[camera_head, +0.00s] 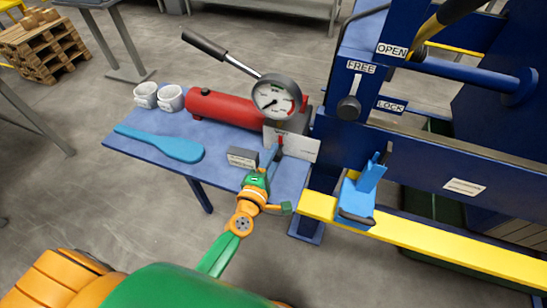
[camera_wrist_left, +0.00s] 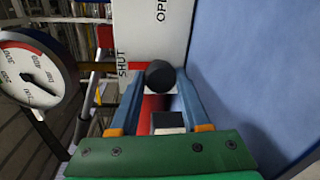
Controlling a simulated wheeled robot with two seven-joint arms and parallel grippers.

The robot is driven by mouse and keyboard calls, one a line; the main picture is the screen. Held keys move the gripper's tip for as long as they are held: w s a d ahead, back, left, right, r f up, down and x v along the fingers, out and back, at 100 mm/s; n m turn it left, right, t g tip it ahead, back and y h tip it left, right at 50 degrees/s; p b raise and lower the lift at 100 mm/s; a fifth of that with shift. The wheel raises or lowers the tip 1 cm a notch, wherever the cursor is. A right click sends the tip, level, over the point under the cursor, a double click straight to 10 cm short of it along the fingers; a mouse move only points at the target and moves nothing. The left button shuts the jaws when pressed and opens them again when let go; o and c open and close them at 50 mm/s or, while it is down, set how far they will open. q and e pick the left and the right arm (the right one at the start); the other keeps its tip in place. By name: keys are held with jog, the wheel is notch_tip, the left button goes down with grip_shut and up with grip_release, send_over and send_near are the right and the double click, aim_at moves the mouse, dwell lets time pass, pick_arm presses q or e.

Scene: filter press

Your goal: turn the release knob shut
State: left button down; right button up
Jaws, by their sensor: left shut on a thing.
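The release knob (camera_wrist_left: 160,74) is a dark round knob in front of a white plate (camera_wrist_left: 150,30) lettered SHUT and OPEN. A red part shows beside the knob, on its SHUT side. My left gripper (camera_wrist_left: 161,80) has its two blue fingertips on either side of the knob and is shut on it. In the head view my left gripper (camera_head: 273,153) reaches up to the white plate (camera_head: 301,147) below the pressure gauge (camera_head: 276,97), and it mostly hides the knob there. My right gripper is not in view.
A red pump cylinder (camera_head: 222,107) with a long lever lies behind on the blue table (camera_head: 150,140). A grey block (camera_head: 242,157) stands close left of the gripper. A blue scraper (camera_head: 165,146) and two white cups (camera_head: 171,98) lie left. The press frame and yellow rail (camera_head: 440,245) stand right.

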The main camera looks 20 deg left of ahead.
pick_arm(q)
jog(key=shift+f, duration=0.1)
jog(key=c, duration=0.7)
grip_release()
jog(key=s, duration=0.4)
jog(key=s+r, duration=0.1)
jog(key=s, duration=0.2)
jog(key=shift+s+a, duration=0.1)
jog(key=shift+a, duration=0.05)
